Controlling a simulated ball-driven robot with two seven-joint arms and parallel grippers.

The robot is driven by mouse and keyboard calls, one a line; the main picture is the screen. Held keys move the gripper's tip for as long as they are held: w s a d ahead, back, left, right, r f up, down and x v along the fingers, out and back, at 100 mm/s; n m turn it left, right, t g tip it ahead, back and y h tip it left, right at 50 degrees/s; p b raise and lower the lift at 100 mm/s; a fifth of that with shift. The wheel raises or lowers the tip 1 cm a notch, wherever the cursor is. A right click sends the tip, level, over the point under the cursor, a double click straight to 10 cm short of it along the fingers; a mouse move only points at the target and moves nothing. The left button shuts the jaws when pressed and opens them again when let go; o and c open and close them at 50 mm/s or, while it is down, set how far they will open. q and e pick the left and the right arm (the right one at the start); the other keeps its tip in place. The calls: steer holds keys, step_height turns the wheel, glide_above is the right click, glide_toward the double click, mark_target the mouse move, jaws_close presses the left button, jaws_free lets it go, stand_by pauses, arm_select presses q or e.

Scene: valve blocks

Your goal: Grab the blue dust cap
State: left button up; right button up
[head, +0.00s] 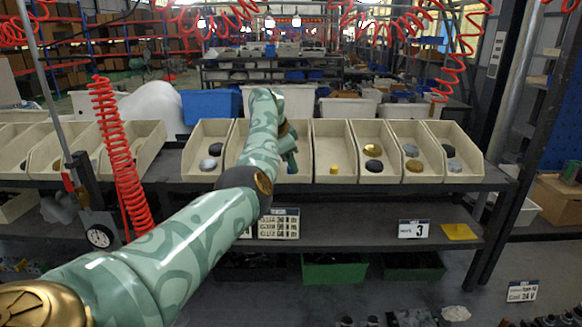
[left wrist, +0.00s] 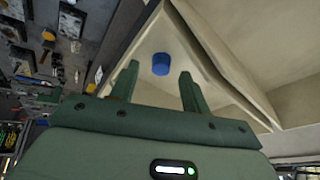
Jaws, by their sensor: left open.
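The blue dust cap (left wrist: 160,64) is a small blue cylinder in the left wrist view. It sits inside a cream bin (left wrist: 185,50), near the bin's corner. My left gripper (left wrist: 160,74) is open, with one dark green finger on each side of the cap's position in the picture. The cap appears beyond the fingertips, and I see no contact. In the head view my left gripper (head: 290,151) is over a bin in the middle of the shelf, partly behind my arm. The cap is hidden there. My right gripper is not in view.
Neighbouring cream bins hold other caps: a yellow cap (head: 334,170), a gold cap (head: 372,150), and several black and grey ones. The bin walls stand close around my gripper. A red coiled hose (head: 120,150) hangs at the left, and a dark rack post (head: 510,130) stands at the right.

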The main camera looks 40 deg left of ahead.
arm_select(q)
steer(key=shift+x, duration=0.9)
steer(key=shift+a, duration=0.1)
jaws_close()
steer(key=shift+r, duration=0.1)
